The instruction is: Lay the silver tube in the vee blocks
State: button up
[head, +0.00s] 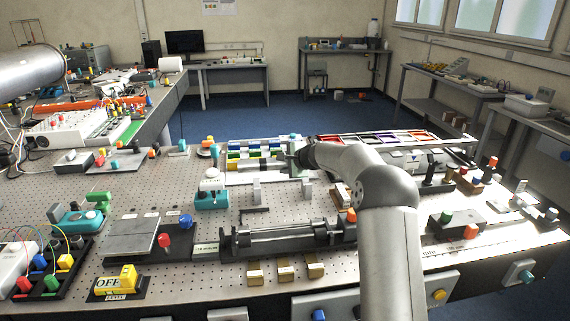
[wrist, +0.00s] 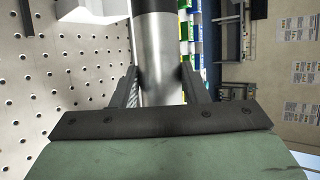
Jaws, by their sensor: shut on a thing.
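My gripper (head: 296,153) is over the back middle of the perforated table in the head view. In the wrist view my gripper (wrist: 158,85) is shut on the silver tube (wrist: 158,55), which runs up the picture between the two fingers and has a dark band at its top edge. The tube's far end is out of that view. In the head view I cannot clearly tell the tube from the pale shapes beside the gripper. Two small grey uprights, which look like the vee blocks (head: 257,192), stand just below and left of the gripper, apart from each other.
A teal device with a white top (head: 211,194) stands left of the grey uprights. A long dark fixture with a silver rod (head: 285,233) lies in front. Bare perforated table (wrist: 60,75) shows in the wrist view.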

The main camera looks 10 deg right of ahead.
jog(key=shift+f+b, duration=2.85)
jog(key=shift+f, duration=0.3)
jog(key=shift+f+b, duration=0.35)
jog(key=o, duration=1.4)
jog(key=b+v, duration=0.3)
jog(key=v, duration=1.4)
jog(key=shift+s+d, duration=0.15)
jog(key=shift+s, duration=0.1)
